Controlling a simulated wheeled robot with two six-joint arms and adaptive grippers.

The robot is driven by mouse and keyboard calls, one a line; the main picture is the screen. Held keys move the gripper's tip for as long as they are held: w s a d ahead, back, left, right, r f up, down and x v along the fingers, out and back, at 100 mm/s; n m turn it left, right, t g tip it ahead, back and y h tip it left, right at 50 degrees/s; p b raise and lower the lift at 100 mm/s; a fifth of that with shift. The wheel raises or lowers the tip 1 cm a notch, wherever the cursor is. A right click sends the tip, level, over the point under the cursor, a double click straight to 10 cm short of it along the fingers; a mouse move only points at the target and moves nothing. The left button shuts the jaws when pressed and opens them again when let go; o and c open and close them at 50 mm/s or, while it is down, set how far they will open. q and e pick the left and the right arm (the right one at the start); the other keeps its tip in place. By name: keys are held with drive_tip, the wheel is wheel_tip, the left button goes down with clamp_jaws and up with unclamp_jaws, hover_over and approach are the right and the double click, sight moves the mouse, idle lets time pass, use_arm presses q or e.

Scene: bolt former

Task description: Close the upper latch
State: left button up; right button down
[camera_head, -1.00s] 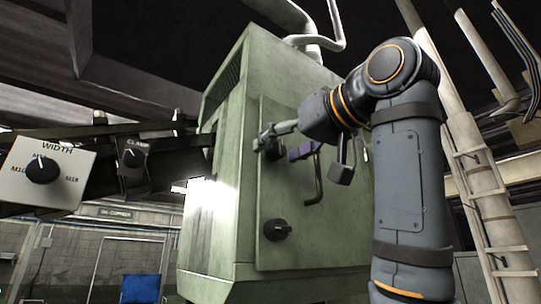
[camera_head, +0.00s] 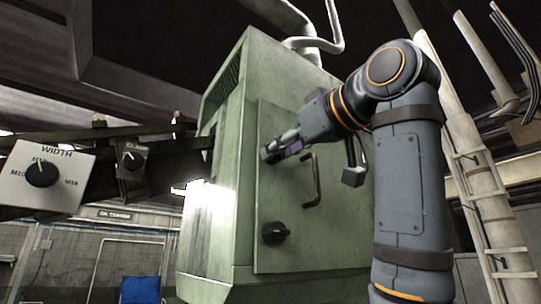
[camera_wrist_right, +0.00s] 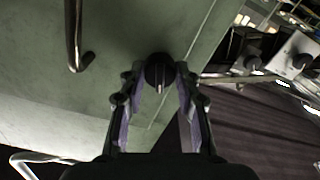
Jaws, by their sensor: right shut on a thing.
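The upper latch (camera_head: 265,155) is a round black knob near the left edge of the green cabinet door (camera_head: 300,235). My right gripper (camera_head: 275,150) reaches it from the right and is shut on it, partly covering it in the head view. In the right wrist view the upper latch (camera_wrist_right: 159,68) sits between the two fingertips of the right gripper (camera_wrist_right: 159,80). A pale line on its face runs along the fingers' direction. My left gripper is not in view.
A lower black latch (camera_head: 275,232) is on the same door, below. A bent bar handle (camera_head: 313,181) sticks out right of the upper latch, close under my right gripper. Control boxes with knobs, WIDTH (camera_head: 42,178) among them, stand at left.

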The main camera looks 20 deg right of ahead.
drive_tip(key=n, duration=0.7)
drive_tip(key=c, duration=0.8)
unclamp_jaws()
drive_tip(key=shift+w, duration=0.15)
drive_tip(key=shift+o, duration=0.2)
